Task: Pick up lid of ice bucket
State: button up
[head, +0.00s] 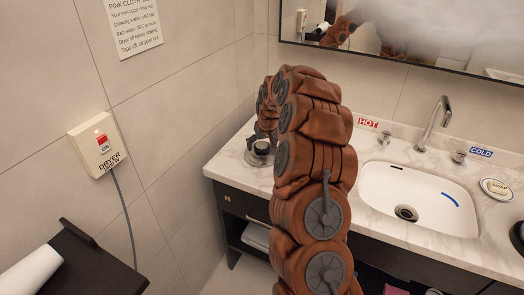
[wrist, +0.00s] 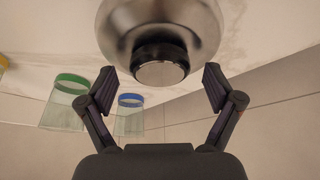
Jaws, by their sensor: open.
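In the wrist view, a round metal ice bucket lid (wrist: 160,20) with a dark knob (wrist: 160,68) is at the top middle. My gripper (wrist: 158,88) is open, with one finger on each side of the knob. Gaps show between the fingers and the knob, so they look apart; the depth between them is hard to tell. In the head view, the metal vessel (head: 257,157) with its dark top stands at the counter's left end. My arm hides part of it, and my gripper's fingers are not clear there.
The marble counter (head: 362,208) holds a sink (head: 425,203), a tap (head: 434,122) and a soap dish (head: 496,189). In the wrist view, a green-rimmed cup (wrist: 66,104) and a blue-rimmed cup (wrist: 130,115) are left of the knob. A dryer box (head: 97,145) hangs on the left wall.

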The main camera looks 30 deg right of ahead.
jog(key=shift+c, duration=0.3)
jog(key=c, duration=1.4)
